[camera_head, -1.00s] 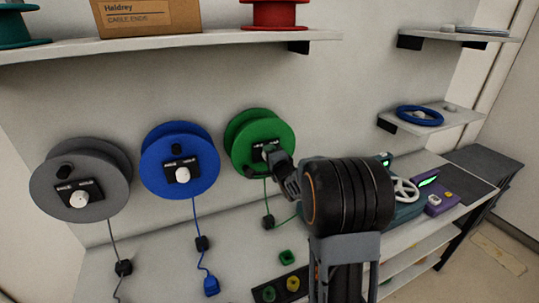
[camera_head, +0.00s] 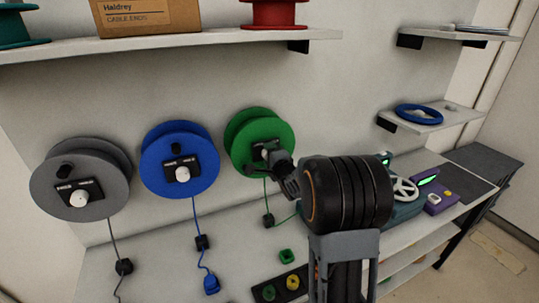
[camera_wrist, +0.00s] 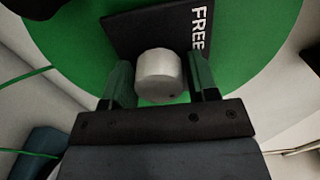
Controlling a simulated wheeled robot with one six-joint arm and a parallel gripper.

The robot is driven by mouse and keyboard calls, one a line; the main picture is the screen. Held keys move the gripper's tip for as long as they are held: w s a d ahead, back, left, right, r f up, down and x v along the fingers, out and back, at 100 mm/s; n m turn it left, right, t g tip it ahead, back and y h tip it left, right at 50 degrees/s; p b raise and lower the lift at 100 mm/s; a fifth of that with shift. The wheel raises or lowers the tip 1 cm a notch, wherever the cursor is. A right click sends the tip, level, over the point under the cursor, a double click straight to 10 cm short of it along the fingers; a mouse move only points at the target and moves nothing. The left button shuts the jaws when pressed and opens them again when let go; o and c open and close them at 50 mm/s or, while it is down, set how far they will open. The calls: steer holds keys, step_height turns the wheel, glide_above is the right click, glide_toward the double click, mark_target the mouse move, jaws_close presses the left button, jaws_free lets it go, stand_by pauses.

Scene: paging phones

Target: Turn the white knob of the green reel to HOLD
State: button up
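The green reel (camera_head: 279,133) hangs on the wall, rightmost of three reels, and fills the back of the wrist view (camera_wrist: 262,60). Its black plate (camera_wrist: 125,35) carries the white word FREE, turned sideways, to the right of the knob. The HOLD word is not visible. The white knob (camera_wrist: 159,72) stands between the two fingers of my gripper (camera_wrist: 162,82), with a small dark dot low on its rim. The fingers are apart, one on each side, with a narrow gap visible at the right; contact at the left is unclear. In the head view my wrist partly covers the plate.
A blue reel (camera_head: 201,145) and a grey reel (camera_head: 112,166) hang to the left, each with its own knob. A shelf (camera_head: 205,39) runs above. A bench (camera_head: 232,255) below holds small coloured parts and devices. Green cable hangs beneath the green reel.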

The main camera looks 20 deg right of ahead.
steer(key=shift+o, duration=1.2)
steer(key=s+b, duration=0.2)
steer(key=s, duration=1.1)
steer(key=shift+s, duration=0.4)
